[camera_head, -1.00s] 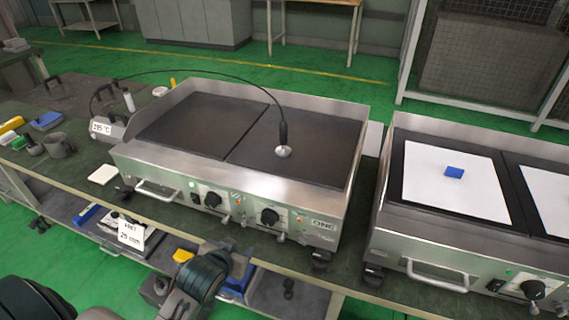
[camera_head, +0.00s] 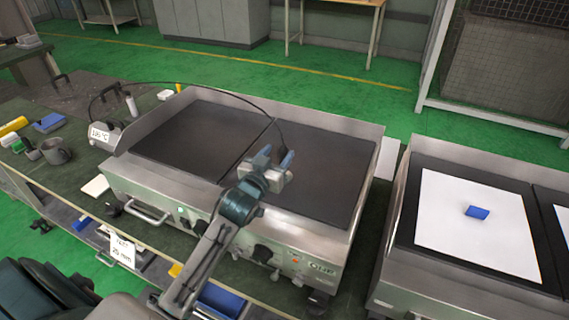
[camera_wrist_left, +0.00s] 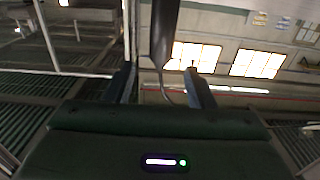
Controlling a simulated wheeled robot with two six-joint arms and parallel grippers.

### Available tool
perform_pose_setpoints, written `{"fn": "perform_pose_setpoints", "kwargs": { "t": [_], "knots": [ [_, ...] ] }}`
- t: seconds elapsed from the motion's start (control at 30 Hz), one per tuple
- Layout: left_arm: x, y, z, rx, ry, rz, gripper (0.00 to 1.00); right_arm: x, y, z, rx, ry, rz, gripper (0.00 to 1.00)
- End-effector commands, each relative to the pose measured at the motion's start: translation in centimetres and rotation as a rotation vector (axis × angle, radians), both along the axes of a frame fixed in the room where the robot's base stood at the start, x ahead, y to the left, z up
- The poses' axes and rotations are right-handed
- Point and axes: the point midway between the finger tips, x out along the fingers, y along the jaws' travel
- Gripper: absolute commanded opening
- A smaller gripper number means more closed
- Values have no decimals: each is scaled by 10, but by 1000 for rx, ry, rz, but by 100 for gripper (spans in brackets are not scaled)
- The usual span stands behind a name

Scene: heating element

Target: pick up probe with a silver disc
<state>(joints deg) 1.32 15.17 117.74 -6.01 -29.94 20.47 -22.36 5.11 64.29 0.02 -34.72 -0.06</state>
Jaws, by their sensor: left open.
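The probe (camera_head: 281,136) stands on the right half of the left griddle's dark plate. Its black handle shows just behind my left gripper and its thin cable arcs off to the left. The silver disc is hidden by the gripper in the head view. My left gripper (camera_head: 277,156) is open, with its blue-grey fingertips at the probe. In the left wrist view a dark shaft, apparently the probe handle (camera_wrist_left: 163,32), shows between the two fingers of the gripper (camera_wrist_left: 161,80). I cannot tell whether the fingers touch it. My right gripper is not in view.
The griddle (camera_head: 195,140) has raised metal walls at its back and sides. A temperature box (camera_head: 101,134) stands left of it. A second griddle with white sheets (camera_head: 446,235) and a blue block (camera_head: 477,212) is at the right. A mug (camera_head: 56,151) stands at the left.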

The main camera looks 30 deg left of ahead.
Motion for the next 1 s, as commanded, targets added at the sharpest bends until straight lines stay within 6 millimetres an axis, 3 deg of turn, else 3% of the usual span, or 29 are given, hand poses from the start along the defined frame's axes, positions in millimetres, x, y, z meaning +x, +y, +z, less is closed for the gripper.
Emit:
{"fn": "perform_pose_setpoints", "kwargs": {
  "t": [0.2,0.5,0.8,0.87,1.0],
  "knots": [
    [16,1,0,1,2,1,50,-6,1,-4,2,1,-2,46],
    [56,3,-1,1,1,0,50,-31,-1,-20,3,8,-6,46],
    [61,3,-3,2,2,0,50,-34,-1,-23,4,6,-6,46],
    [61,3,-3,2,2,0,42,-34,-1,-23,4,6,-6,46],
    [61,3,-3,2,2,0,14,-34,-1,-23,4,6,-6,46]
  ]
}}
